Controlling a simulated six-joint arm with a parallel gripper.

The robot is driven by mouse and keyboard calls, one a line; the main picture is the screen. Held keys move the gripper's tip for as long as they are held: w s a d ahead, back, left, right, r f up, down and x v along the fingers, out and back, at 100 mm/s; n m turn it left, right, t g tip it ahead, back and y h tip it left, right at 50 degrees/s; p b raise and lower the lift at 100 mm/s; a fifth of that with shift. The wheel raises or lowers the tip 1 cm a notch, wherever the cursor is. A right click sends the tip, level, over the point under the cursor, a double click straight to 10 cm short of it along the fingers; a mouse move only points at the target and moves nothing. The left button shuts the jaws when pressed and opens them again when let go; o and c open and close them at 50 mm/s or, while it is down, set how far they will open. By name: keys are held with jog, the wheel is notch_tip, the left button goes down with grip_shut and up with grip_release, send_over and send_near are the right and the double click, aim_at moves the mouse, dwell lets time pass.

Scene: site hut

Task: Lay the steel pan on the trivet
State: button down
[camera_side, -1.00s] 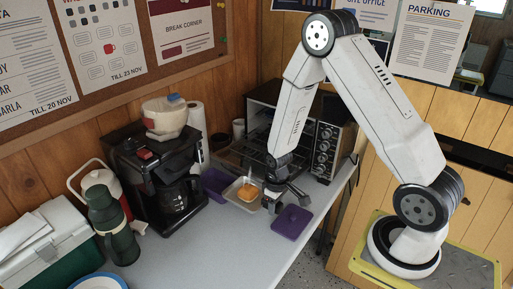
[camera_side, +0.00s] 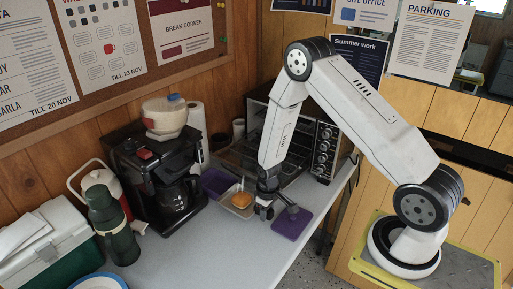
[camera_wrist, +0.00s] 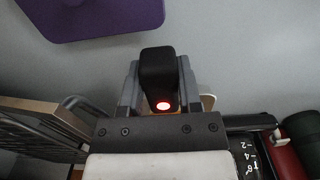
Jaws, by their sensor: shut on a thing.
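The steel pan (camera_side: 236,209) is a small, pale, square-sided pan with an orange-brown bun in it. It is left of my gripper (camera_side: 268,207) in the side view. My gripper points down and is shut on the pan at its right side; the exact grip is hard to see. The trivet (camera_side: 292,223) is a flat purple square on the table, right of my gripper and apart from the pan. It also shows at the top left of the wrist view (camera_wrist: 95,14). There, a black part with a red light hides most of the pan.
A toaster oven (camera_side: 325,150) stands behind my gripper, and a purple container (camera_side: 217,182) sits behind the pan. A coffee maker (camera_side: 150,180) and a green flask (camera_side: 112,228) stand to the left. The grey table (camera_side: 215,250) is clear in front.

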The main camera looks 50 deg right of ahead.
jog(key=shift+f, duration=0.7)
jog(key=shift+f, duration=0.1)
jog(key=shift+c, duration=1.4)
grip_release()
notch_tip(320, 180, up, 11)
jog(key=shift+f, duration=0.15)
jog(key=shift+r, duration=0.75)
